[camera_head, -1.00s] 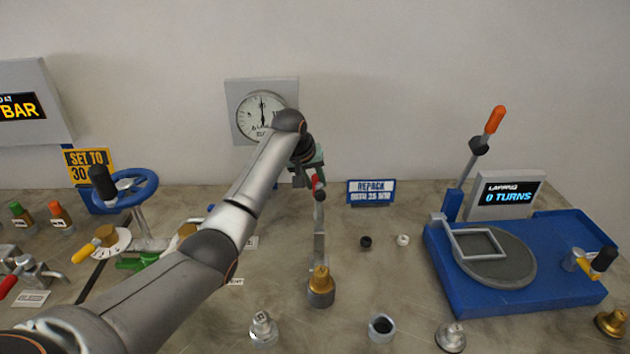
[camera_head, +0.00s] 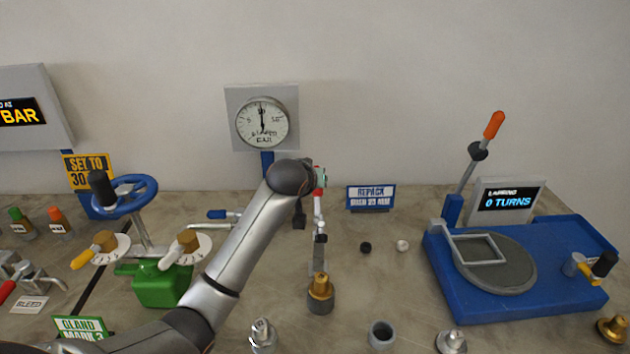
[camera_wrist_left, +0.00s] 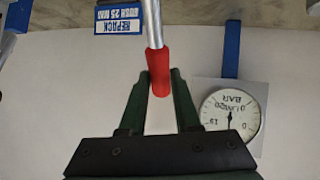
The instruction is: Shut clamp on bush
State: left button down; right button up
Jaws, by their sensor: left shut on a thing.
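A clamp with a red handle (camera_head: 319,191) stands mid-bench, its thin silver lever rising from a dark joint (camera_head: 321,238). A flat grey bar (camera_head: 318,262) runs from the joint toward a brass bush (camera_head: 320,285), which sits upright in a grey ring (camera_head: 320,304). I cannot tell whether the bar touches the bush. My left gripper (camera_head: 320,180) is at the handle, mostly hidden behind my own arm. In the left wrist view, the green fingers of my left gripper (camera_wrist_left: 160,76) are shut on the red handle (camera_wrist_left: 158,82), one on each side. My right gripper is not in view.
A gauge (camera_head: 262,122) hangs behind the arm, and a repack sign (camera_head: 371,196) stands right of the clamp. A blue lapping machine (camera_head: 520,300) fills the right. A green block (camera_head: 160,286) and a blue handwheel (camera_head: 125,193) stand left. Small rings lie right of the clamp.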

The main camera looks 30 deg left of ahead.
pick_arm(q)
jog(key=shift+s+d+r+t, duration=0.1)
jog(key=shift+s+r+t, duration=0.05)
jog(key=shift+t, duration=0.15)
jog(key=c, duration=0.6)
grip_release()
jog(key=v, duration=1.2)
jog(key=shift+s+b, duration=0.25)
jog(key=shift+b, duration=0.1)
jog(key=shift+d+r, duration=0.1)
jog(key=shift+d, duration=0.05)
